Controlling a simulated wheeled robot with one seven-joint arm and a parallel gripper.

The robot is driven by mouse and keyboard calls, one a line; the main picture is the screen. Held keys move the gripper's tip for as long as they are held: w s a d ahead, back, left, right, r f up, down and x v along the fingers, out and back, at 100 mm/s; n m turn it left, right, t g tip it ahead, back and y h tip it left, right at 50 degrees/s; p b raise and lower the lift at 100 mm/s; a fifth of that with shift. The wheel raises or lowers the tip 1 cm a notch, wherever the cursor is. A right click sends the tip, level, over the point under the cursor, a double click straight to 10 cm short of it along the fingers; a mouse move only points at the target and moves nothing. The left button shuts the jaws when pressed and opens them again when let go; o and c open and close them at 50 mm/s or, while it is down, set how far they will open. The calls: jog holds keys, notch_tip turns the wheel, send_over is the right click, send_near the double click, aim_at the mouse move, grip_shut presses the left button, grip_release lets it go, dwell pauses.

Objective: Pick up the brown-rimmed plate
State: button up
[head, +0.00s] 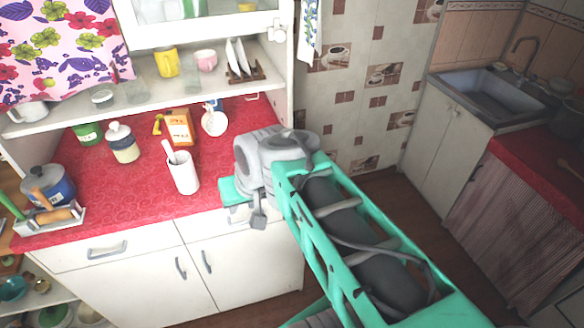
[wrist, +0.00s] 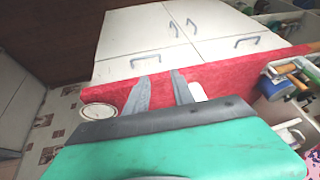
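The brown-rimmed plate (wrist: 98,111) shows in the wrist view as a pale disc with a thin brown rim. It lies on the red counter, left of my gripper's fingers. I cannot make it out in the head view, where my arm covers the right end of the counter. My gripper (wrist: 158,77) has its two grey fingers apart, with nothing held between them. In the wrist view they stand over the red counter near its front edge, apart from the plate. In the head view the fingers are mostly hidden by my own wrist.
A white utensil holder (head: 184,173) stands on the red counter (head: 110,200), left of my arm. A jar (head: 122,143), an orange box (head: 180,128) and a white mug (head: 214,120) stand behind. A shelf above holds a plate rack (head: 245,75). A blue pot (head: 48,186) is far left.

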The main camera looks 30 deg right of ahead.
jog(key=w+d+f+m+t+b, duration=0.1)
jog(key=w+d+f+m+b, duration=0.15)
jog(key=d, duration=0.25)
jog(key=w+d+f+m+t+y+b, duration=0.1)
jog(key=w+d+f+m+b, duration=0.15)
jog(key=d+f, duration=0.2)
jog(key=w+d+f+m+t+b, duration=0.1)
jog(key=w+d+f+m+b, duration=0.15)
jog(key=d, duration=0.35)
jog(key=s+d+f+m+t+h+b, duration=0.1)
jog(key=s+d+m+t+b, duration=0.15)
jog(key=d, duration=0.45)
jog(key=s+d+m+t+b, duration=0.2)
jog(key=d+m+t, duration=0.15)
jog(key=d, duration=0.35)
jog(key=p+x, duration=0.1)
jog(key=x, duration=0.6)
jog(key=shift+w+d+f+g, duration=0.3)
jog(key=shift+d+g, duration=0.05)
jog(key=shift+g, duration=0.05)
grip_shut()
